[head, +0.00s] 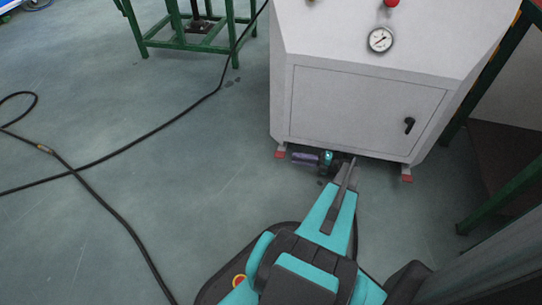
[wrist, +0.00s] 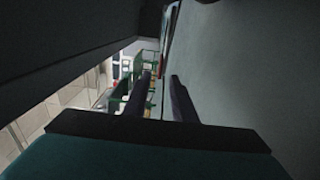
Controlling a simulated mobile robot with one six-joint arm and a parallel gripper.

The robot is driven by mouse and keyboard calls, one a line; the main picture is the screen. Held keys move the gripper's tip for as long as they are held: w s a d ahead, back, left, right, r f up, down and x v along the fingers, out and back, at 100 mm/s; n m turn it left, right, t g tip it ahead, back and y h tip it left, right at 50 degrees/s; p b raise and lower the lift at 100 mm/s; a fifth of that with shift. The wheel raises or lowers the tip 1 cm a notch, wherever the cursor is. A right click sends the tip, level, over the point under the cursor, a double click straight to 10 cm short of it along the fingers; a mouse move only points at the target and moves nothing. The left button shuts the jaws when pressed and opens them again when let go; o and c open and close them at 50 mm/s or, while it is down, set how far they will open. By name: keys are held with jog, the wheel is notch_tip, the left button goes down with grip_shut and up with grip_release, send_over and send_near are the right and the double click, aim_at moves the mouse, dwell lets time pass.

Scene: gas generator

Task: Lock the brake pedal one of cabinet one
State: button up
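Cabinet one appears to be the pale grey cabinet (head: 365,100) in the head view. A small red pedal (head: 281,154) sticks out at its lower left corner and another red pedal (head: 407,178) at its lower right. I cannot tell which is pedal one. My gripper (head: 296,158) is low by the cabinet's bottom edge, pointing left, just right of the left pedal. In the wrist view my gripper (wrist: 159,76) shows two dark fingers with a gap and nothing seen between them. I cannot tell whether it touches the pedal.
A black cable (head: 100,160) crosses the floor on the left. A green metal stand (head: 190,35) is at the top left, and green framing (head: 490,75) stands right of the cabinet. The floor (head: 200,190) left of the cabinet is otherwise clear. Dark surfaces crowd the wrist view.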

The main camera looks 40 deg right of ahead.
aim_at(282, 148)
jog(key=b+x, duration=0.5)
jog(key=x, duration=0.8)
grip_shut()
